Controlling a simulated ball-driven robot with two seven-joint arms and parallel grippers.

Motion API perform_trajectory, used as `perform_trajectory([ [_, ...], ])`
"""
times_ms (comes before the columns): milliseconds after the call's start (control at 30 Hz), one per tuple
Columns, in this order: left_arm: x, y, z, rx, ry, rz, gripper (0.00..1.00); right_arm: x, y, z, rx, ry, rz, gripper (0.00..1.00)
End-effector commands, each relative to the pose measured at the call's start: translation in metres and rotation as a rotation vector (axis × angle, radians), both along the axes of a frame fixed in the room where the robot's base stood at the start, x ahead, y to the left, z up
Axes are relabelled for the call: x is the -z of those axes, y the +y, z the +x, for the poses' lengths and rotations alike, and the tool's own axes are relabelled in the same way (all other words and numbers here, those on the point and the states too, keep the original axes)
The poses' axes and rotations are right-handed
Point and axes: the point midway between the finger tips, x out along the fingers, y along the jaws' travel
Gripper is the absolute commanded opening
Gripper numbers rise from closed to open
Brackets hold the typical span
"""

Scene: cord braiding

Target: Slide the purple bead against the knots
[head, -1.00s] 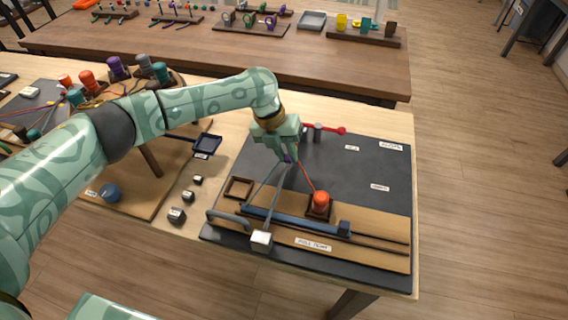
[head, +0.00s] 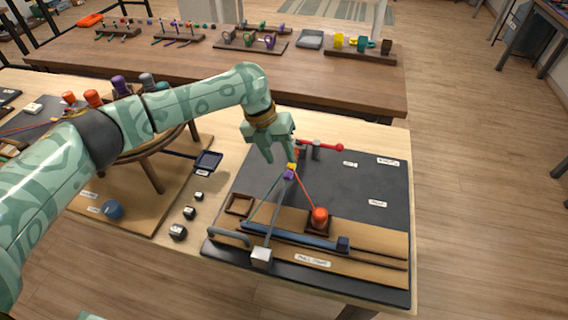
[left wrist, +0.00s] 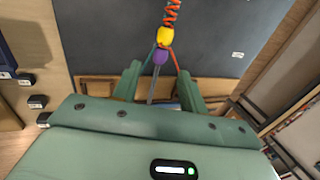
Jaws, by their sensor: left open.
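The purple bead (head: 290,175) sits on the cords, right against a yellow bead (head: 292,166). In the left wrist view the purple bead (left wrist: 160,56) is just below the yellow bead (left wrist: 165,36), and the twisted orange-red knots (left wrist: 172,12) run up from the yellow bead. The yellow bead lies between the purple bead and the knots. My left gripper (head: 280,156) is open and empty, its fingers apart from the purple bead, just behind and left of it in the head view.
Cords fan from the beads toward an orange bobbin (head: 319,217) and a pale block (head: 261,257) on the wooden board. A red-knobbed clamp (head: 339,147) stands behind. The dark mat (head: 345,185) is clear on the right.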

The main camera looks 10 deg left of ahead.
Motion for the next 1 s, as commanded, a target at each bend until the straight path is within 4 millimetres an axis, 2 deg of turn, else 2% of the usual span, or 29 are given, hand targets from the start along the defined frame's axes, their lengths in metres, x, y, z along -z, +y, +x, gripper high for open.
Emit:
perform_trajectory([
  [33, -0.020, 0.005, 0.001, -0.001, -0.006, 0.000, 0.43, -0.008, 0.000, 0.002, 0.000, -0.005, 0.000, 0.36],
  [200, -0.062, 0.019, 0.001, -0.002, -0.005, 0.000, 0.43, -0.019, 0.000, 0.005, 0.000, -0.013, 0.000, 0.36],
  [400, -0.093, 0.030, 0.002, -0.002, -0.003, 0.000, 0.43, -0.026, 0.000, 0.007, 0.000, -0.017, -0.001, 0.36],
  [567, -0.101, 0.033, 0.001, -0.001, -0.001, 0.001, 0.43, -0.027, 0.000, 0.008, 0.000, -0.018, 0.000, 0.36],
  [1000, -0.101, 0.033, 0.002, -0.001, -0.001, 0.000, 0.43, -0.027, 0.000, 0.007, 0.000, -0.018, 0.000, 0.36],
])
